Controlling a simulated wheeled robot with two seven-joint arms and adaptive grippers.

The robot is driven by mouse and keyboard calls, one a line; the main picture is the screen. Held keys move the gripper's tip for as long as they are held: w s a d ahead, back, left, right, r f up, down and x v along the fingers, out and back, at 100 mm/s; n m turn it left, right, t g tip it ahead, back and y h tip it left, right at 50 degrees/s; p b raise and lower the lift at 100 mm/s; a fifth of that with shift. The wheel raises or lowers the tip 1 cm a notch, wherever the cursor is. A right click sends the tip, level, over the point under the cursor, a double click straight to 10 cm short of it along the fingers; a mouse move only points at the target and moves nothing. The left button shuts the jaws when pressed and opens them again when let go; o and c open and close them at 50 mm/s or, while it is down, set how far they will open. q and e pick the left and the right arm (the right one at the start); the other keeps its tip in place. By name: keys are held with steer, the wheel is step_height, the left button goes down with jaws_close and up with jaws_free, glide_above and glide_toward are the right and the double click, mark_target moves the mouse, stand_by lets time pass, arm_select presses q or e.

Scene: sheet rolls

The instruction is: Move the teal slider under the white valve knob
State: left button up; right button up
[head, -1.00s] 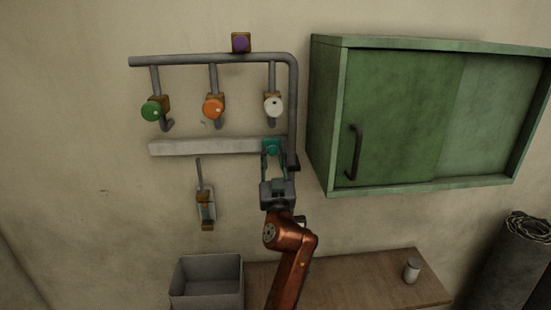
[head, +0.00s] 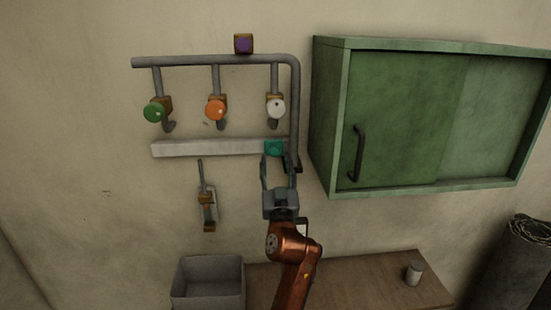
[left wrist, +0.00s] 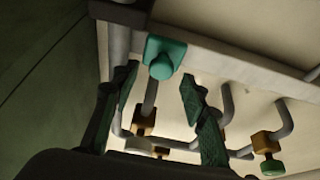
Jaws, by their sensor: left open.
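The teal slider (head: 274,147) sits at the right part of the pale horizontal rail (head: 205,148), directly below the white valve knob (head: 277,109). The slider also shows in the left wrist view (left wrist: 165,57), with its round knob facing the camera. My left gripper (head: 277,160) is open, just below and in front of the slider. In the left wrist view its two fingers stand apart with nothing between them, and the slider appears beyond their tips. My right gripper is in neither view.
Orange (head: 216,110) and green (head: 154,112) valve knobs hang to the left of the white one. A green cabinet (head: 400,120) stands close on the right. A purple-faced block (head: 243,44) is on the top pipe. A grey bin (head: 207,290) and a wooden bench (head: 350,285) are below.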

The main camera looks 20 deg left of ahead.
arm_select(q)
steer(key=v, duration=0.5)
steer(key=shift+s+d, duration=0.15)
steer(key=shift+s, duration=0.2)
steer(key=shift+f, duration=0.1)
